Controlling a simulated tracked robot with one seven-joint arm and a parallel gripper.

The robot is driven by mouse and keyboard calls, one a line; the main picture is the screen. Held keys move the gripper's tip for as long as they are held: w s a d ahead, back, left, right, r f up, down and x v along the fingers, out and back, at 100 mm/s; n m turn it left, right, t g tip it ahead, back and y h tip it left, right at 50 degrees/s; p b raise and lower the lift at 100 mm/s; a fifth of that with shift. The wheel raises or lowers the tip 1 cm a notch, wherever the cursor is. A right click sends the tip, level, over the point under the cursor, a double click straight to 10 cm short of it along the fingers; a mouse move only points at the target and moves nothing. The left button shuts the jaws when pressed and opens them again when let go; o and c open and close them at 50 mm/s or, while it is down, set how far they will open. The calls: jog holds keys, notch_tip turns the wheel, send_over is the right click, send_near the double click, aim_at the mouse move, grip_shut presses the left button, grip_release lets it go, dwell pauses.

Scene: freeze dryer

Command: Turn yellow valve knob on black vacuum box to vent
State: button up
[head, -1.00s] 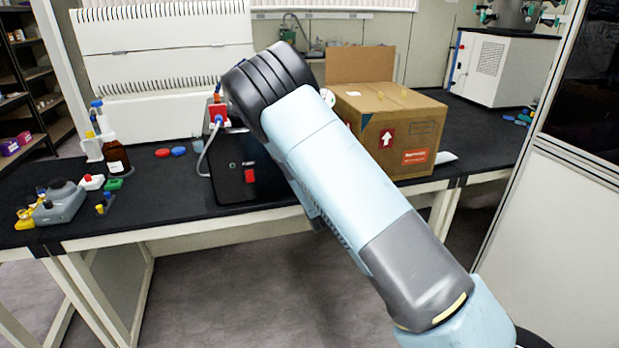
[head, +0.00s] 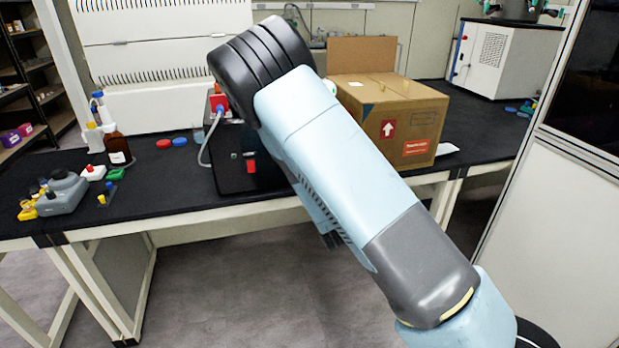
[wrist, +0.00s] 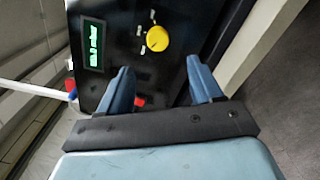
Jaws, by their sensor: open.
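The black vacuum box (head: 228,160) stands on the dark bench top, partly hidden behind my arm in the head view. In the wrist view its black face (wrist: 118,48) carries a round yellow valve knob (wrist: 158,39) with small white marks around its left side. A green lit display (wrist: 93,44) is left of the knob. My gripper (wrist: 158,75) is open and empty in the wrist view, its two blue fingers spread apart. The knob shows beyond and between the fingertips, apart from them. In the head view the knob and the gripper's fingers are hidden.
A cardboard box (head: 400,122) stands right of the vacuum box. A brown bottle (head: 117,150) and a grey device (head: 62,194) are on the left of the bench (head: 165,195). A grey hose (head: 207,140) hangs at the box's left side. A white panel (head: 555,245) stands at right.

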jog(key=shift+v, duration=1.45)
jog(key=shift+d, duration=0.1)
jog(key=w+d+r+m+g+h, duration=0.1)
jog(key=d+r+m+g+h, duration=0.25)
jog(key=d+r+m, duration=0.5)
jog(key=s+d+r+m+g, duration=0.4)
jog(key=s+d+r+m, duration=0.25)
jog(key=r+m, duration=0.2)
jog(key=s+d+r+m+g, duration=0.1)
jog(key=s+d+r+m, duration=0.1)
jog(key=s, duration=0.7)
jog(key=s+d+r+m+g+h, duration=0.1)
jog(key=s+d+r+m+g, duration=0.1)
jog(key=s, duration=0.7)
jog(key=s+d+r+m+g, duration=0.1)
jog(key=s+d+r+m, duration=0.2)
jog(key=s, duration=0.6)
notch_tip(320, 180, up, 3)
jog(key=m, duration=0.2)
jog(key=shift+d+r+m, duration=0.2)
jog(key=shift+m, duration=0.1)
